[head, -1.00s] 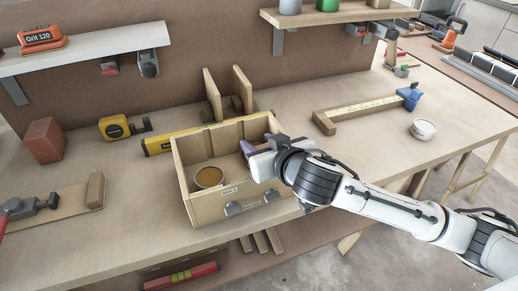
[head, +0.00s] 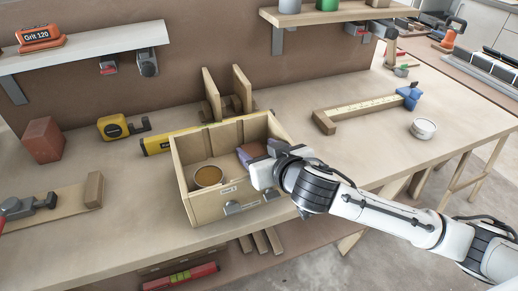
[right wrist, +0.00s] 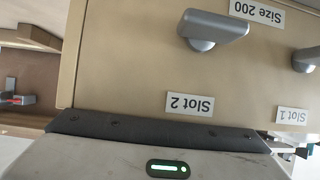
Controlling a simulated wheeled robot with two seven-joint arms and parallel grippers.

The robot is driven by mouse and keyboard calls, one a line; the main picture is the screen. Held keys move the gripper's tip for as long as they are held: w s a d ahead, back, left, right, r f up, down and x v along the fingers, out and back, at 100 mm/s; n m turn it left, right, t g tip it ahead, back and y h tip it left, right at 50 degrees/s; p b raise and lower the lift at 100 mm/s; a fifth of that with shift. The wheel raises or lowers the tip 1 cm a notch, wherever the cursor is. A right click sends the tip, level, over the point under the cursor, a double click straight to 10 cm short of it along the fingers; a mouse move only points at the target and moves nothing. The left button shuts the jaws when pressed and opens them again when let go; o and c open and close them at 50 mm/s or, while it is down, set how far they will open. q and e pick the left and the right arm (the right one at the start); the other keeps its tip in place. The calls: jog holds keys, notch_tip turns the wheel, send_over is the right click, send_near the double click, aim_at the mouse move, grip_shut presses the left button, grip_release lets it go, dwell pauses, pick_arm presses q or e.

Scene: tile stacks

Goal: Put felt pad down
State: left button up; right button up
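A small purple-brown piece (head: 250,153), which may be the felt pad, shows inside the wooden box (head: 207,207) at its right side, beside my right gripper. My right gripper (head: 262,160) reaches over the box's right front part. Its fingertips are mostly hidden, so I cannot tell whether it is shut on this piece. In the right wrist view, the box front (right wrist: 120,60) fills the picture, with upside-down labels "Slot 2" and "Slot 1"; no fingertips or pad show there. My left gripper is not in view.
A round tin (head: 208,177) sits in the box's left part. A yellow level (head: 160,145) lies behind the box, and a yellow tape measure (head: 115,127) is farther left. A wooden-barred measuring tool (head: 350,112) and a white-rimmed tin (head: 423,129) are right.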

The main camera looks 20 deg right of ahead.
jog(key=shift+r+p, duration=0.35)
jog(key=shift+r, duration=0.05)
jog(key=v, duration=1.2)
jog(key=shift+r, duration=0.15)
dwell(0.8)
